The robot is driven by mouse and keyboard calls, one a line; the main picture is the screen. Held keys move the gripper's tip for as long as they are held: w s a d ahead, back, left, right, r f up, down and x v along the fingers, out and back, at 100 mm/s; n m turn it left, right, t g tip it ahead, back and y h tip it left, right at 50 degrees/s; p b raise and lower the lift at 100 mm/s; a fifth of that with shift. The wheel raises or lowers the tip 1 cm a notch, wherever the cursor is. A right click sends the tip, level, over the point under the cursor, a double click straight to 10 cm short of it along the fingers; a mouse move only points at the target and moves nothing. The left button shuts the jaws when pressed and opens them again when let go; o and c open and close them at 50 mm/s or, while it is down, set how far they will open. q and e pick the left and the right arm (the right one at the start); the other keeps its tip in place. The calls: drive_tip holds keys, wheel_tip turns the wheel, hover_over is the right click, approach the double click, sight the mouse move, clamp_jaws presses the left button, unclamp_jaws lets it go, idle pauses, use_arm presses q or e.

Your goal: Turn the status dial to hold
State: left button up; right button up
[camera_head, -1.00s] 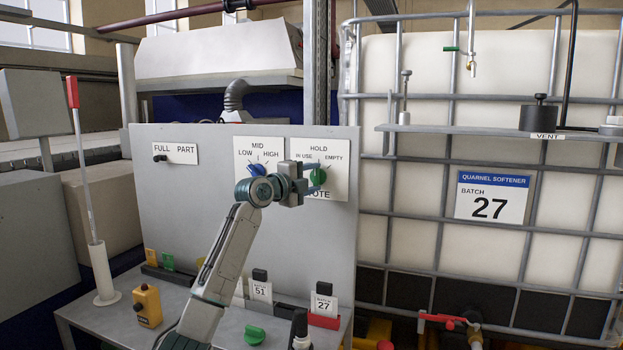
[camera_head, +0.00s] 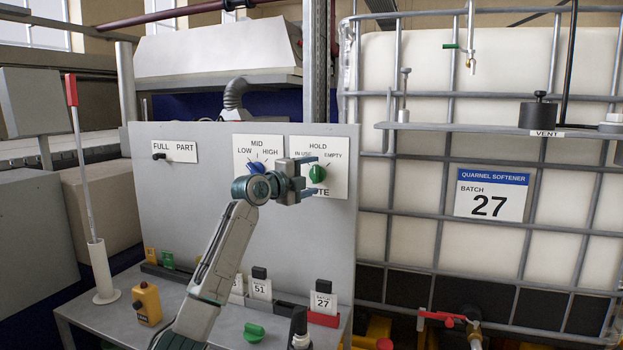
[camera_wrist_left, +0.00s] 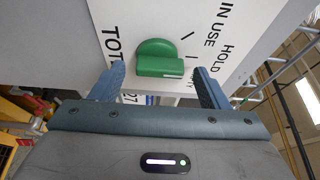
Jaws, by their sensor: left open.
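The green status dial (camera_head: 317,174) sits on a white plate (camera_head: 338,186) at the right end of the grey panel. HOLD is at the plate's top, with IN USE and EMPTY either side below. My left gripper (camera_head: 310,178) is open just in front of the dial, partly covering the plate. In the left wrist view the dial's bar handle (camera_wrist_left: 160,67) shows between the open fingers of my left gripper (camera_wrist_left: 158,72), with gaps on both sides. One end of the bar points toward the tick marks on the EMPTY side; the exact mark is unclear.
A blue dial (camera_head: 256,169) marked LOW, MID, HIGH is close left of the gripper. A black FULL/PART switch (camera_head: 159,156) is further left. Batch cards (camera_head: 322,303) and a yellow button box (camera_head: 147,303) stand on the shelf below. A caged tank (camera_head: 430,190) stands right.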

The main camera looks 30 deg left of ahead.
use_arm(q)
drive_tip(key=s+a+b, duration=0.1)
drive_tip(key=s+b, duration=0.3)
drive_tip(key=s, duration=0.6)
drive_tip(key=shift+a, duration=0.25)
